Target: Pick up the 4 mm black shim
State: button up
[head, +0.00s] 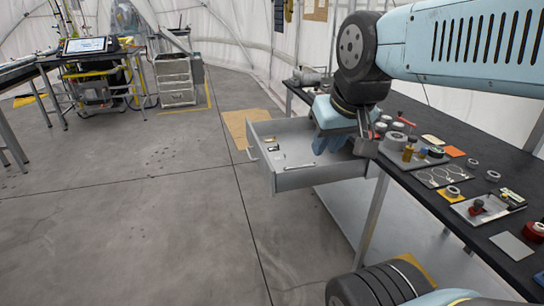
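A grey drawer (290,183) stands pulled out from under the dark workbench. Small pieces lie on its floor at the left, among them a small dark piece (273,148). They are too small for me to tell whether one is the 4 mm black shim. My gripper (330,146) is at the end of my light blue arm, over the right part of the drawer near the bench edge. Its fingers are small and partly merge with the things behind them, so I cannot tell whether they are open. My arm hides part of the bench behind it.
The workbench (428,203) carries rings, a red-handled tool, small trays and a grey plate (512,246). A grey drawer cabinet (175,80) and a table with a screen (85,45) stand at the back left. The floor (130,190) left of the drawer is clear.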

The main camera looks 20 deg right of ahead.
aim_at(270, 148)
jog(key=k, duration=0.3)
jog(key=z, duration=0.4)
jog(key=i, duration=2.05)
jog(key=u, duration=0.4)
